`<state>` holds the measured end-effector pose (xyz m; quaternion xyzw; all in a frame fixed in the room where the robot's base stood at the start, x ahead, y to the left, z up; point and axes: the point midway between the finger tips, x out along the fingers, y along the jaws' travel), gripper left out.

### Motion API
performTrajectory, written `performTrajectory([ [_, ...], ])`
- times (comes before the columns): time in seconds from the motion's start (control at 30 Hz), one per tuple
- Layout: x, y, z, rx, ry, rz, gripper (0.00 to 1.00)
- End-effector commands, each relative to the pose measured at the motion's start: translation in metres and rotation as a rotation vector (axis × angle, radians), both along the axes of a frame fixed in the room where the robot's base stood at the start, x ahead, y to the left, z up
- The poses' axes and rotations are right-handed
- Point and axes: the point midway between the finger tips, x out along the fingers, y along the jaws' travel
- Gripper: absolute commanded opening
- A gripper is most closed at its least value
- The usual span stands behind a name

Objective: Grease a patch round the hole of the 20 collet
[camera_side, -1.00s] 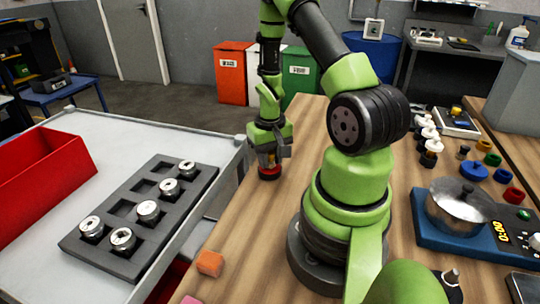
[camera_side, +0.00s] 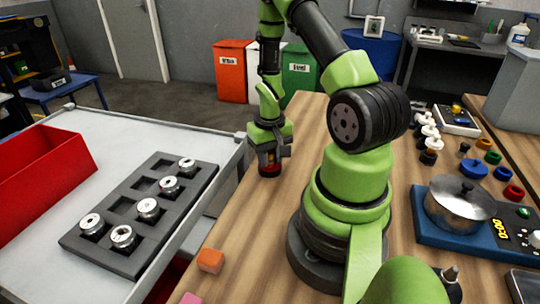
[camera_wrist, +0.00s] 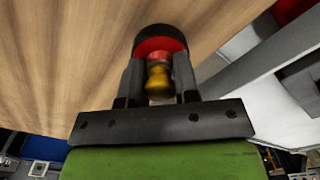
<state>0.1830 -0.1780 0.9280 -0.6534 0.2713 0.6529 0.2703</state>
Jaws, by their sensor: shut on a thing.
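My gripper (camera_wrist: 158,82) is shut on a small knobbed handle (camera_wrist: 158,82), yellow and reddish.
A red bin (camera_side: 40,165) stands on the trolley (camera_side: 120,130) left of the rack. A gap separates trolley and bench. An orange block (camera_side: 210,261) lies on the bench front. A metal pot (camera_side: 460,205) on a blue unit and several small coloured pots are at right.

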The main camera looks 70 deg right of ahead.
Motion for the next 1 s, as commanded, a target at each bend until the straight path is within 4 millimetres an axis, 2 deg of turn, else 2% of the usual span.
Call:
performTrajectory([
  [0.37,0.000,0.000,0.000,0.000,0.000,0.001,0.10],
  [1.0,0.001,0.000,0.053,-0.002,-0.002,0.000,0.10],
])
